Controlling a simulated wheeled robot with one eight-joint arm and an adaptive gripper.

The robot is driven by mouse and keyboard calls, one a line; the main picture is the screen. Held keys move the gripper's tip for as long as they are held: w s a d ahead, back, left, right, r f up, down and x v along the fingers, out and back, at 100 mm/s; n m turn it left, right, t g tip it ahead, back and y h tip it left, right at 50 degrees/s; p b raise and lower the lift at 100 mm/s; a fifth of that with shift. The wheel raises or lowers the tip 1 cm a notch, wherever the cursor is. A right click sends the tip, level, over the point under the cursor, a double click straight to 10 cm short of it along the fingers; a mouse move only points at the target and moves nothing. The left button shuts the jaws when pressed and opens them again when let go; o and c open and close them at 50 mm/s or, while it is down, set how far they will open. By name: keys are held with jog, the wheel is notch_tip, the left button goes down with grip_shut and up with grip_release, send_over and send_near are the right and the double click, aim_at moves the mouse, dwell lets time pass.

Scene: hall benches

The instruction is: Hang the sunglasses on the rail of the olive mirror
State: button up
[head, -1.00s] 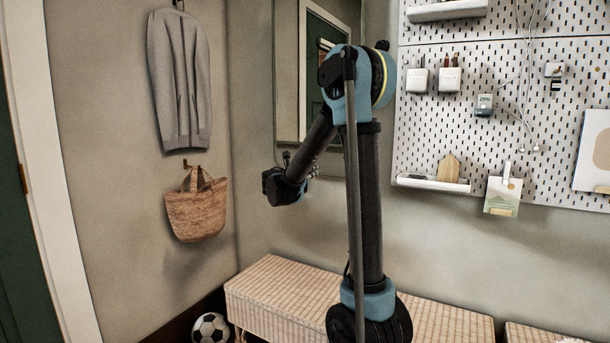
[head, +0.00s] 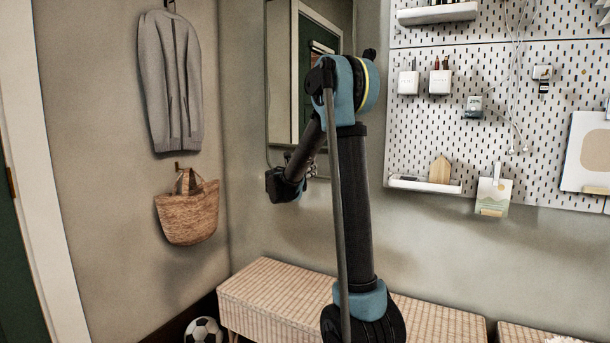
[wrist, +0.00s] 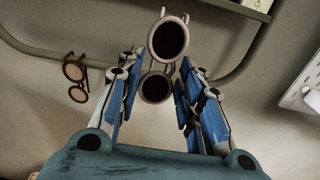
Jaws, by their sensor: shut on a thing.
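In the wrist view the sunglasses (wrist: 168,40), with a pale frame and round dark lenses, are between the blue fingers of my gripper (wrist: 158,72), which is shut on them. One lens is above the other. The olive mirror (head: 267,90) hangs on the back wall in the head view, partly behind my arm. In the wrist view its curved lower rail (wrist: 35,50) runs across behind the fingers and sunglasses. I cannot tell whether they touch it. In the head view my gripper (head: 310,171) is in front of the mirror's lower part, and the sunglasses are not clear.
A pegboard (head: 430,120) is right of my arm. A woven bench (head: 265,300) stands below. A basket (head: 188,215) and grey jacket (head: 172,90) hang left.

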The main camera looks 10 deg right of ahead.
jog(key=x, duration=0.7)
jog(key=shift+w, duration=0.2)
dwell(0.4)
jog(key=shift+d, duration=0.15)
dwell(0.3)
notch_tip(320, 180, down, 10)
jog(key=shift+r, duration=0.2)
dwell(1.9)
jog(key=o, duration=1.2)
jog(key=shift+o, duration=0.2)
